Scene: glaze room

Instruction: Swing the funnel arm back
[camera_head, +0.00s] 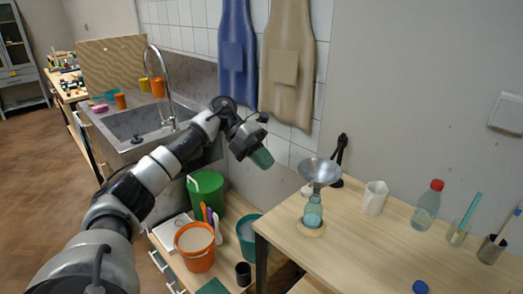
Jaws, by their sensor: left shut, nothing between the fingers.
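A grey metal funnel (320,171) sits directly above the mouth of a small clear bluish bottle (313,212) on the wooden table. The bottle stands upright on a round light base. A black upright post (340,154) stands just behind and right of the funnel; the link between them is mostly hidden. My left gripper (263,158) is in the air to the left of the funnel, apart from it, shut and empty, with teal fingertips. My right gripper is not in view.
A white faceted cup (375,197), a red-capped bottle (428,205) and brush jars (491,249) stand right of the funnel. Orange (195,246) and green (206,192) buckets are on the lower shelf. A sink (140,124) is behind my left arm. Aprons (288,62) hang on the wall.

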